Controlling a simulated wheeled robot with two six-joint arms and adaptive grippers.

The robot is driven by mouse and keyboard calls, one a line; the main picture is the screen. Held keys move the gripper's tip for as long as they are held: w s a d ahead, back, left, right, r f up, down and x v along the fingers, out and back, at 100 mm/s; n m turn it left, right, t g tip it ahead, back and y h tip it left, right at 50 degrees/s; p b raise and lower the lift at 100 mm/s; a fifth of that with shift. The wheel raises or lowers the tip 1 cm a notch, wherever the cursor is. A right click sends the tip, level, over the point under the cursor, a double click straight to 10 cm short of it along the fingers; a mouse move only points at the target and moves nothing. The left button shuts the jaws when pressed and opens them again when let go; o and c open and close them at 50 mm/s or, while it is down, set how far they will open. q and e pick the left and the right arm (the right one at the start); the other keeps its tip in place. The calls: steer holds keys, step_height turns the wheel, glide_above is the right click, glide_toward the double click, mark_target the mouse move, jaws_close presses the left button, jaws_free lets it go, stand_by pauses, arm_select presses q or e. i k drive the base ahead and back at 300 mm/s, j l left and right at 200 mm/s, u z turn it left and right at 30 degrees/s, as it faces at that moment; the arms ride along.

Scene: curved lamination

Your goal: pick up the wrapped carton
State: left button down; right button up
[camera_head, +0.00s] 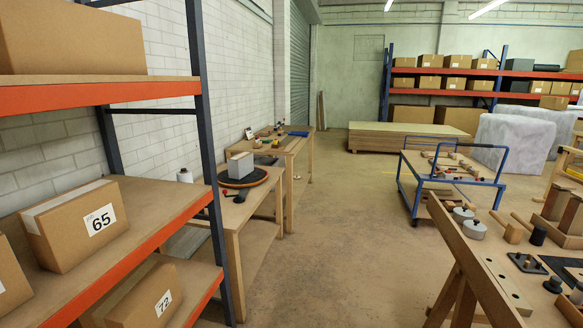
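A small box, pale on top and grey on its front (240,166), stands upright on a round dark turntable (262,180) on the wooden bench at left centre. It may be the wrapped carton, but it is too small to make out any film on it. Neither of my grippers is in view, and nothing is seen touching the box.
A steel rack with an orange-edged shelf (150,240) and cartons, one labelled 65 (77,224), stands close on the left. A blue cart (455,182) stands at centre right. A tool-covered bench (495,267) fills the lower right. The floor aisle (340,240) between is clear.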

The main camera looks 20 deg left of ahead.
mark_target(239, 165)
steer(key=i, duration=5.6)
steer(key=i+l+u, duration=0.1)
steer(key=i, duration=1.75)
steer(key=u, duration=3)
